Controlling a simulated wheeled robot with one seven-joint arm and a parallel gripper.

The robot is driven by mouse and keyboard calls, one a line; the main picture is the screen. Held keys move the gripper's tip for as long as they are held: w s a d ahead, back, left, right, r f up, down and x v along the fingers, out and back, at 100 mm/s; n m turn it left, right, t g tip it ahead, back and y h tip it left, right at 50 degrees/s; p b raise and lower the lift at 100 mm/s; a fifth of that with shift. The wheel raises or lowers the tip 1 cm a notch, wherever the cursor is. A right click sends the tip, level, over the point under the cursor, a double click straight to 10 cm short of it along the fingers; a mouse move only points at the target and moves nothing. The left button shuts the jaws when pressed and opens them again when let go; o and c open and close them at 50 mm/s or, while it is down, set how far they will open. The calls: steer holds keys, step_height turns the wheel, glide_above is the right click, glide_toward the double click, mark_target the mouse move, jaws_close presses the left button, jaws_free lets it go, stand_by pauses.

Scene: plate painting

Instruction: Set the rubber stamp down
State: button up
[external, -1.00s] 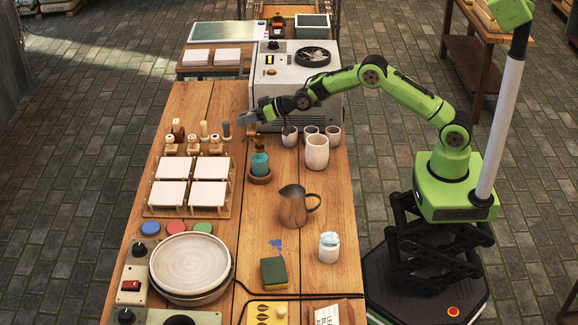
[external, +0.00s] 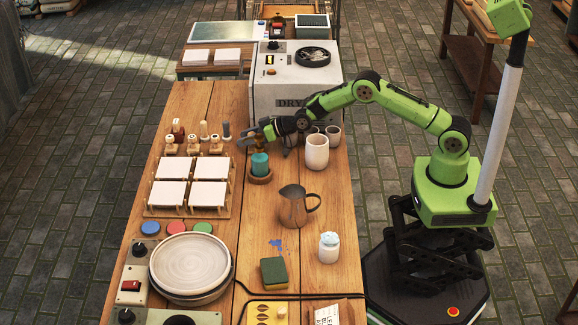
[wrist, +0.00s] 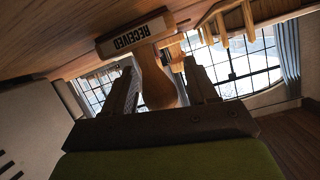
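The rubber stamp (wrist: 130,38) shows in the wrist view with a pale block lettered RECEIVED, upside down there, and a brown wooden handle (wrist: 157,80). The handle lies between the two fingers of my gripper (wrist: 165,85), which appears shut on it. In the external view my gripper (external: 267,131) is low near the back of the wooden table (external: 285,255), just behind the teal cylinder. Only a small brown part of the stamp (external: 259,143) shows below the fingers. I cannot tell whether its base touches the table.
A teal cylinder (external: 260,167) on a round wooden base stands just in front of my gripper. White cups (external: 317,152) stand to the right, the grey dryer (external: 295,90) behind. Several other stamps (external: 192,143) and a rack of white tiles (external: 210,168) lie to the left.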

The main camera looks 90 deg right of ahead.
steer(key=shift+r+p, duration=0.2)
steer(key=shift+p, duration=0.1)
steer(key=v, duration=0.4)
steer(key=shift+s+r+p, duration=0.15)
steer(key=shift+s+p, duration=0.1)
steer(key=shift+p, duration=0.15)
steer(key=s+a+r+n+g+p, duration=0.1)
steer(key=s+a+r, duration=0.3)
steer(key=r, duration=0.4)
steer(key=s+a+r+n+g+p, duration=0.1)
steer(key=s+a+r, duration=0.25)
steer(key=r, duration=0.55)
steer(key=s+a+r+g, duration=0.1)
steer(key=s+a+r, duration=0.1)
steer(key=s, duration=0.4)
steer(key=s+a+r+g, duration=0.1)
steer(key=s+a+r, duration=0.2)
steer(key=s, duration=0.3)
steer(key=s+a+f+g, duration=0.1)
steer(key=s+g, duration=0.1)
steer(key=s, duration=1.2)
steer(key=s+a+f+g, duration=0.1)
steer(key=s+g, duration=0.1)
steer(key=s, duration=1.1)
steer(key=shift+s+a+f+n, duration=0.25)
steer(key=shift+s+f+n, duration=0.05)
steer(key=shift+s, duration=0.1)
